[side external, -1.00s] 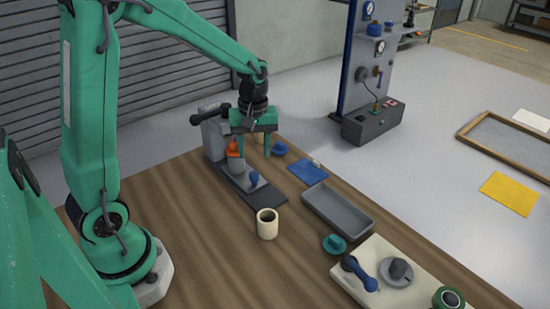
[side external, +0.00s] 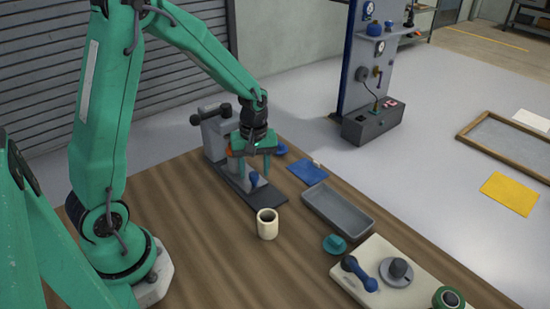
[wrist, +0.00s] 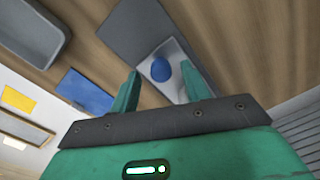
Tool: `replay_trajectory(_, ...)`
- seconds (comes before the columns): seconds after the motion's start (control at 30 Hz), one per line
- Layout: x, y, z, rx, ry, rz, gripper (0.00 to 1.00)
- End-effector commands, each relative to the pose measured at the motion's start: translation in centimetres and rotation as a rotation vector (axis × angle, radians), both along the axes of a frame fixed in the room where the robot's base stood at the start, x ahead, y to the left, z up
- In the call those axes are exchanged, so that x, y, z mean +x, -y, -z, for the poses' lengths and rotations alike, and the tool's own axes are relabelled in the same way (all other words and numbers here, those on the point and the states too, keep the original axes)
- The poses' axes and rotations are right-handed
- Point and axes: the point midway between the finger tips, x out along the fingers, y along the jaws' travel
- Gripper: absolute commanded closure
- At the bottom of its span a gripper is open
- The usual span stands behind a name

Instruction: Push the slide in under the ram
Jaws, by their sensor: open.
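The slide (side external: 262,183) is a light grey plate with an upright blue knob (side external: 254,180), lying on the dark base plate of the grey press (side external: 213,138). The ram is mostly hidden behind my gripper; a bit of orange shows there. My gripper (side external: 252,170) is open above the slide, its fingers pointing down. In the wrist view, the blue knob (wrist: 160,69) shows between the two fingertips, with the slide (wrist: 172,55) under it. I cannot tell whether a finger touches the knob.
A cream mug (side external: 267,225) stands near the base plate's front end. A blue cloth or pad (side external: 308,172), a grey tray (side external: 337,211), a teal round piece (side external: 334,245) and a cream board (side external: 378,260) with parts lie to the right. The wooden table's front left is clear.

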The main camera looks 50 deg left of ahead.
Motion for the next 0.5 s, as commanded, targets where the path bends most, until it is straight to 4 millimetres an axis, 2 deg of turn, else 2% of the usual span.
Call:
replay_trajectory(0.2, -0.05, -0.03, 1.15, 0.000, 0.000, 0.000, 0.53)
replay_trajectory(0.47, -0.05, -0.03, 1.22, 0.000, 0.001, 0.000, 0.53)
replay_trajectory(0.5, -0.05, -0.03, 1.22, 0.000, 0.001, 0.000, 0.57)
